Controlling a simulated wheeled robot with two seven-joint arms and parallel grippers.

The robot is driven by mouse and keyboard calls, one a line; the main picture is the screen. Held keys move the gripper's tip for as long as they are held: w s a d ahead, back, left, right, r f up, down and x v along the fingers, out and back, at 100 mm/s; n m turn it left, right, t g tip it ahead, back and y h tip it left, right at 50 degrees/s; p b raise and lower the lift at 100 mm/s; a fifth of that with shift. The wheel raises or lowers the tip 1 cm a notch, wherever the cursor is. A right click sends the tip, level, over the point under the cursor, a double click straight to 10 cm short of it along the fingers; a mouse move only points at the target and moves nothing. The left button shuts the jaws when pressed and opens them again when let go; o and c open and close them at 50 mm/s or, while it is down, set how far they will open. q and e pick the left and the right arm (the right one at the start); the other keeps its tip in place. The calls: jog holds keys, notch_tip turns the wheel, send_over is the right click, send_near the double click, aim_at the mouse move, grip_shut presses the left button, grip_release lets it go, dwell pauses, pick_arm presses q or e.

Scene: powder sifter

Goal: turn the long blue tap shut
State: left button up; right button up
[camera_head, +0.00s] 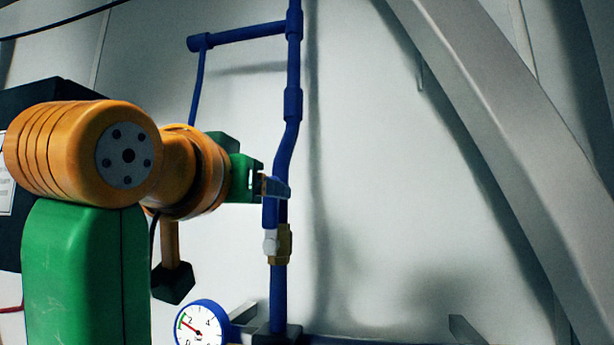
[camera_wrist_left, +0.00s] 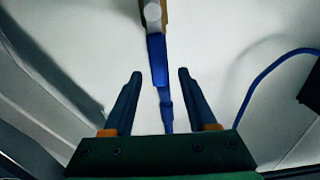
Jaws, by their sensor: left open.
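The long blue tap has a flat blue handle (camera_head: 270,213) that lies along the upright blue pipe (camera_head: 292,90), pointing up from the brass valve body (camera_head: 285,245). A pale pivot cap (camera_head: 270,243) sits at the handle's lower end. My left gripper (camera_head: 275,187) is at the handle's upper part, partly hiding it and the pipe. In the left wrist view the gripper (camera_wrist_left: 159,73) is open, with the handle (camera_wrist_left: 158,60) between the fingertips and a visible gap on both sides. The pivot cap (camera_wrist_left: 153,15) is beyond the fingertips. My right gripper is not in view.
A round white gauge (camera_head: 202,322) with a blue rim stands low, left of the pipe's foot. A side pipe (camera_head: 245,36) branches left above. A thick grey slanted beam (camera_head: 500,130) crosses the right. The wall between pipe and beam is clear.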

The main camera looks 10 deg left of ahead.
aim_at(269, 199)
pick_arm(q)
jog(key=w, duration=0.3)
jog(key=shift+d+f, duration=0.2)
jog(key=shift+f, duration=0.15)
jog(key=shift+w, duration=0.15)
jog(key=shift+c, duration=0.4)
jog(key=shift+s, duration=0.35)
grip_shut()
jog(key=shift+r, duration=0.15)
